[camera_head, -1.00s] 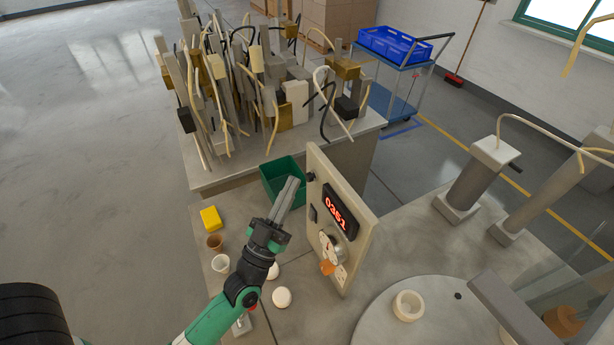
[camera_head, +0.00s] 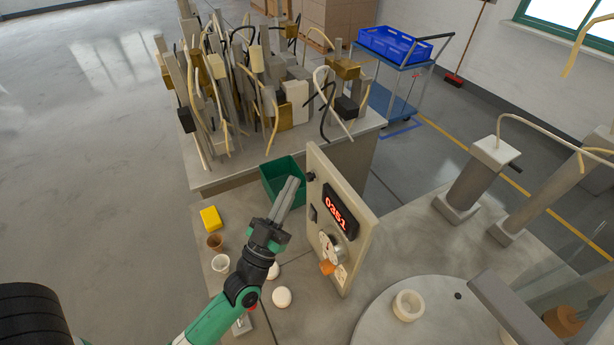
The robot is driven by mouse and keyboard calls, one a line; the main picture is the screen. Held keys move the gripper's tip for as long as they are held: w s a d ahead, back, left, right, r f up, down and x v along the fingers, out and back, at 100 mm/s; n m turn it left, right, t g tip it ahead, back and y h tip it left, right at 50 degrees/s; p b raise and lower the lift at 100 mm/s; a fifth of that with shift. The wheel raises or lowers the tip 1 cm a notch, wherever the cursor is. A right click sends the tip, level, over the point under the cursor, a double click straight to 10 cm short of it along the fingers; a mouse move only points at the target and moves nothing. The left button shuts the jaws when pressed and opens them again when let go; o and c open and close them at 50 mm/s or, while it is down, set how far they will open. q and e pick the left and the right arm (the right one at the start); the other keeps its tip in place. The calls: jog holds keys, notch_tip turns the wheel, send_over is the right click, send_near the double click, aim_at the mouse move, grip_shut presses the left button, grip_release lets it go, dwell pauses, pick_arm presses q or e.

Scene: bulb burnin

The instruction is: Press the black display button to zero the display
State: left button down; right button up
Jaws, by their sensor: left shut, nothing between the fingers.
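The upright beige panel (camera_head: 357,237) carries a display (camera_head: 339,211) with red digits that read 0351. A small black button (camera_head: 311,177) sits at the panel's upper left edge, and a dark switch (camera_head: 314,213) sits left of the display. Below are a round dial (camera_head: 328,246) and an orange knob (camera_head: 327,267). My left gripper (camera_head: 292,184) is shut and empty. Its fingertips point up toward the upper left of the panel, a little left of the black button. I cannot tell whether they touch it. My right gripper is not in view.
A green bin (camera_head: 279,189) stands behind my left gripper. A yellow block (camera_head: 210,218), small cups (camera_head: 220,262) and white round pieces (camera_head: 282,297) lie on the table left of the panel. A round plate (camera_head: 440,315) with a white ring (camera_head: 408,305) is at the right front.

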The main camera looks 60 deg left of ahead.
pick_arm(q)
jog(key=shift+w, duration=0.1)
dwell(0.3)
jog(key=shift+w, duration=0.35)
jog(key=shift+w+p, duration=0.35)
jog(key=shift+w, duration=0.15)
dwell(0.6)
jog(key=shift+s, duration=0.95)
jog(key=s+b, duration=0.2)
jog(key=s, duration=0.3)
